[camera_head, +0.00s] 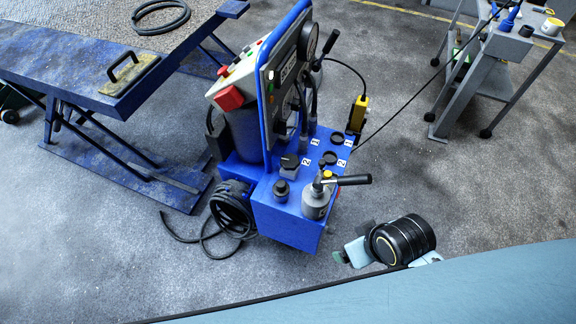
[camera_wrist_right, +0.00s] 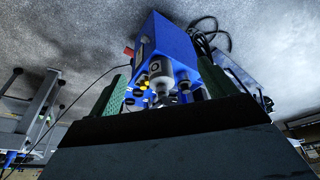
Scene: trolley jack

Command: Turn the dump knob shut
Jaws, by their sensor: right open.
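The blue trolley jack unit (camera_head: 290,225) stands on the floor in the middle of the head view. On its top are a small black knob (camera_head: 281,188), a dark square-topped knob (camera_head: 289,163) and a grey cylinder (camera_head: 316,200) with a yellow cap and black lever. I cannot tell which part is the dump knob. My right gripper (camera_head: 342,257) is at the unit's lower right, apart from it. In the right wrist view its green-padded fingers (camera_wrist_right: 165,88) are spread and empty, with the unit (camera_wrist_right: 172,45) and grey cylinder (camera_wrist_right: 160,70) beyond. My left gripper is not in view.
A coiled black hose (camera_head: 232,212) hangs at the unit's left side and trails on the floor. A blue lift table (camera_head: 70,75) stands at left and a grey cart (camera_head: 490,70) at upper right. A black cable runs from the cart towards the unit.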

